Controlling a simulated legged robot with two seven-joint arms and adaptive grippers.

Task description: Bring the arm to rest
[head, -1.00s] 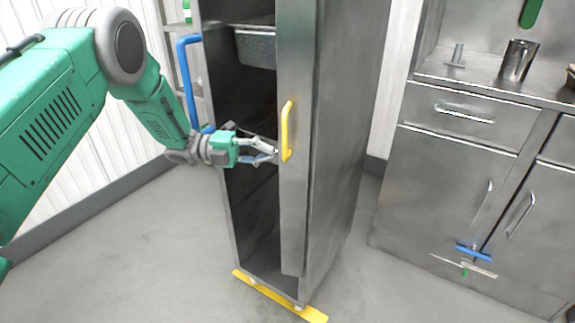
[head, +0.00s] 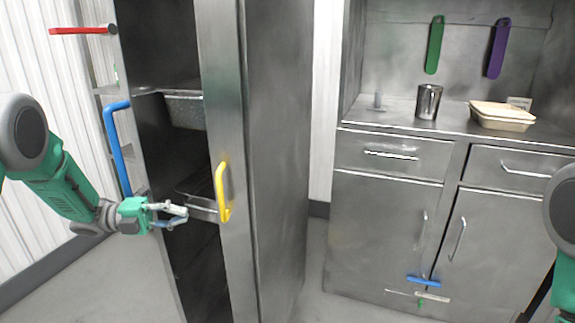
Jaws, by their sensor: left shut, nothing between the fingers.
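My left gripper (head: 178,215) shows at the lower left with its fingers shut and nothing between them. It is in front of the tall metal cabinet's opening, left of the yellow handle (head: 222,192) and apart from it. The cabinet (head: 275,130) has its door partly open, with a metal pan (head: 184,111) on a shelf inside. A blue handle (head: 117,150) is on the cabinet's left side. At the right edge part of my right arm shows, but its gripper is out of view.
A metal counter (head: 392,112) with drawers stands at the right. Green (head: 435,45) and purple (head: 498,47) tools hang above. A red handle (head: 80,30) juts out at upper left. Floor between cabinet and counter is clear.

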